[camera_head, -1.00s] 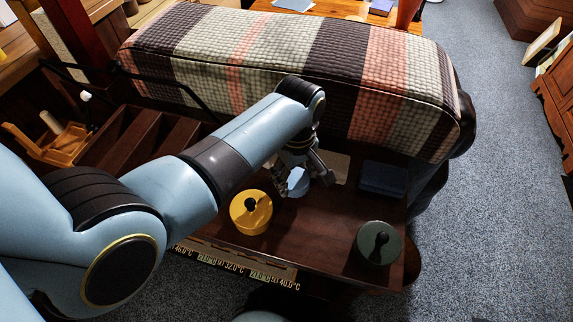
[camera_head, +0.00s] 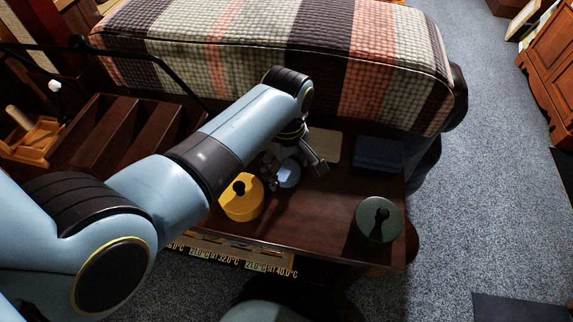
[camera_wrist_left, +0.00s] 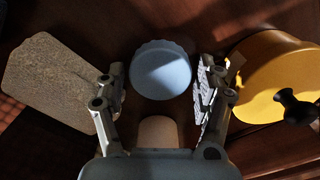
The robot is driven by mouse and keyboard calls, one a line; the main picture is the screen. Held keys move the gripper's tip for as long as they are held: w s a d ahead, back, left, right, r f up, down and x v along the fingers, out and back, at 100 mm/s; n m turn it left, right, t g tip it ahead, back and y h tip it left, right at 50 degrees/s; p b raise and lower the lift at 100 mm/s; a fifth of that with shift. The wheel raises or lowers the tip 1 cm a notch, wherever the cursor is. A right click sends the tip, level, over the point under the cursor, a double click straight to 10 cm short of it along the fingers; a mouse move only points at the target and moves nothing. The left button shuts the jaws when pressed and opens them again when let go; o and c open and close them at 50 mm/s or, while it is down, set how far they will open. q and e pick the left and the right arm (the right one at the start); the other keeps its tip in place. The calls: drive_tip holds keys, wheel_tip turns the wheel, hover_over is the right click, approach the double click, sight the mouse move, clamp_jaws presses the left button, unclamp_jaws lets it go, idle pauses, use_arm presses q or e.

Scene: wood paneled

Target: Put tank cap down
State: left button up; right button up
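The tank cap, taken to be the light-blue round piece with a ridged rim (camera_wrist_left: 161,69), lies on the dark wooden table (camera_head: 310,222). It also shows in the head view (camera_head: 289,174), partly hidden by my left gripper (camera_head: 293,170). In the wrist view the two fingers of this gripper (camera_wrist_left: 160,85) stand apart on either side of the cap. A gap shows between the cap and each finger, so the gripper is open and empty. A tan rounded shape (camera_wrist_left: 158,132) shows near the palm; I cannot tell what it is. My right gripper is out of view.
A yellow lidded pot (camera_head: 242,199) stands just left of the cap. A dark green lidded pot (camera_head: 379,220) is at the table's right. A beige slab (camera_head: 325,146) and a dark blue block (camera_head: 379,153) lie behind. A quilted bench (camera_head: 270,50) borders the back.

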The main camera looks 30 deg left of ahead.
sight(287, 170)
use_arm(q)
drive_tip(key=shift+o, duration=0.7)
drive_tip(key=shift+r, duration=0.35)
wheel_tip(287, 170, up, 12)
drive_tip(key=p, duration=0.2)
